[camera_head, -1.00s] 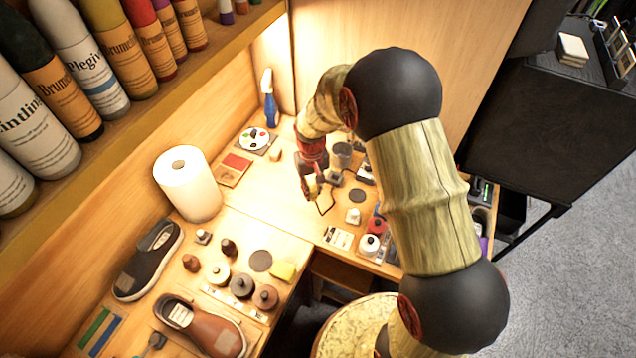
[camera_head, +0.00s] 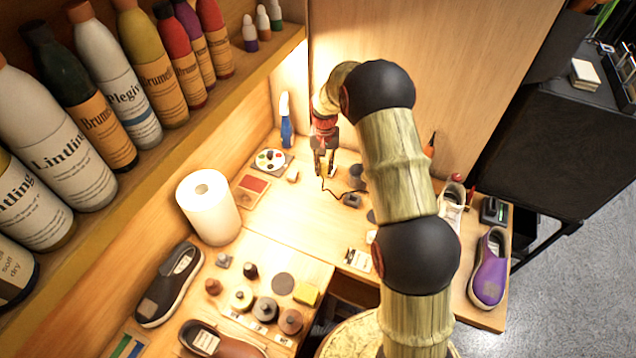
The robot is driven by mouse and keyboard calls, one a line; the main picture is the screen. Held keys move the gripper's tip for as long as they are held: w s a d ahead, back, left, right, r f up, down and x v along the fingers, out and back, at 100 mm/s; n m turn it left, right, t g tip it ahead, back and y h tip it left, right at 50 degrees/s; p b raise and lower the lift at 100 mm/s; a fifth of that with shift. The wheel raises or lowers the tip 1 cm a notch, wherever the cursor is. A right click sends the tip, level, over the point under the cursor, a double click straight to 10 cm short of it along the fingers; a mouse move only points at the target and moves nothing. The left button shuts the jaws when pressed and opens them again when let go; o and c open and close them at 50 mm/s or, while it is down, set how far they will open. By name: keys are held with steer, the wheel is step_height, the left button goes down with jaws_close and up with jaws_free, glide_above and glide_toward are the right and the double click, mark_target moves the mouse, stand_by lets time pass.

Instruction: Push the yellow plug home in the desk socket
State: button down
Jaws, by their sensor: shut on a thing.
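My gripper (camera_head: 325,168) points down over the back of the desk, near the wall panel. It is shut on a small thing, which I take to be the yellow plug. The fingers hide most of it at this size. A thin dark cord (camera_head: 328,189) hangs from the fingertips and runs right to a small dark block (camera_head: 351,200) on the desk. I cannot make out the desk socket for certain, nor whether the plug touches it.
A blue spray bottle (camera_head: 286,125), a paint palette (camera_head: 270,160) and a small pale block (camera_head: 293,174) stand left of my gripper. A paper roll (camera_head: 209,207) is nearer. The desk middle is clear.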

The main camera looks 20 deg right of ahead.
steer(key=w+d+r+m, duration=0.3)
steer(key=w+d+m, duration=0.1)
steer(key=w, duration=0.2)
steer(key=shift+d+p, duration=0.3)
steer(key=shift+s, duration=0.1)
steer(key=shift+f+b, duration=1.1)
steer(key=shift+f, duration=1.75)
steer(key=shift+f+b, duration=0.35)
steer(key=shift+f, duration=1.05)
steer(key=c, duration=1.7)
jaws_free()
steer(key=shift+o, duration=0.6)
